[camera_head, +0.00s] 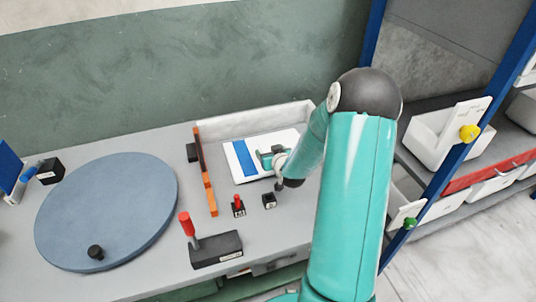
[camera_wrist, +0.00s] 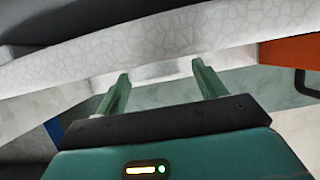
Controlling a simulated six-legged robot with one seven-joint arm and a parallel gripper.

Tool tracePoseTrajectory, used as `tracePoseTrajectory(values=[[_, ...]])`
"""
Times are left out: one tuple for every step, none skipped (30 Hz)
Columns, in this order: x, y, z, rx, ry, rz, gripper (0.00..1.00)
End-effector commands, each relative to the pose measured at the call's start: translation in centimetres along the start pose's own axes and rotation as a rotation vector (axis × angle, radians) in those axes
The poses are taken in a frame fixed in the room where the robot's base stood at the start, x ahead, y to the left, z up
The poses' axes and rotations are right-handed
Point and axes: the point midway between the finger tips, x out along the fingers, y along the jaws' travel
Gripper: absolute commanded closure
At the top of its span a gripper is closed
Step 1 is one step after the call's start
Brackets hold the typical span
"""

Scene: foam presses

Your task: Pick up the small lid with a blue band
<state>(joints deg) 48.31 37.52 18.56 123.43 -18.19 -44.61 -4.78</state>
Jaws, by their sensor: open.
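The small lid (camera_head: 233,163) is a flat white panel with a blue band (camera_head: 245,158) across it. It lies on the grey bench, right of an orange bar. My gripper (camera_head: 267,158) is over the lid's right part, right of the blue band, and hides some of it. In the wrist view my gripper (camera_wrist: 160,75) shows two green fingers spread apart with nothing between them. A pale cracked-pattern surface (camera_wrist: 200,38) crosses beyond the fingertips; I cannot tell whether it is the lid. Whether the fingers touch the lid cannot be told.
An orange bar (camera_head: 205,172) stands left of the lid. Nearer are a small red switch (camera_head: 238,204), a black block (camera_head: 269,200) and a red-handled lever (camera_head: 186,225). A large blue-grey disc (camera_head: 110,205) fills the left bench. A blue-posted rack (camera_head: 452,150) stands right.

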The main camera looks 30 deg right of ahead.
Motion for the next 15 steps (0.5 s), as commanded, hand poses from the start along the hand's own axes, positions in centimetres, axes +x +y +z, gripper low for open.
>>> tracePoseTrajectory(values=[[0.44, -0.04, 0.06, 0.001, -0.001, -0.001, 0.29], [0.59, -0.04, 0.03, 0.001, -0.001, -0.001, 0.29], [0.69, -0.04, 0.01, 0.0, 0.0, 0.0, 0.29], [0.71, -0.04, 0.01, 0.0, 0.0, 0.0, 0.29], [0.7, -0.03, 0.0, 0.0, 0.0, 0.0, 0.29], [0.69, -0.03, 0.0, 0.0, 0.0, 0.0, 0.29], [0.68, -0.03, 0.0, 0.0, 0.0, 0.0, 0.29], [0.67, -0.03, 0.0, 0.0, 0.0, 0.0, 0.29], [0.67, -0.02, 0.0, 0.0, 0.0, 0.0, 0.31], [0.66, -0.02, 0.0, 0.0, 0.0, 0.0, 0.37], [0.66, -0.02, 0.0, 0.0, 0.0, 0.0, 0.43], [0.66, -0.02, 0.0, 0.0, 0.0, 0.0, 0.51], [0.65, -0.02, 0.0, 0.0, 0.0, 0.0, 0.57], [0.65, -0.01, 0.0, 0.0, 0.0, 0.0, 0.62], [0.65, -0.01, 0.0, 0.0, 0.0, 0.0, 0.7]])
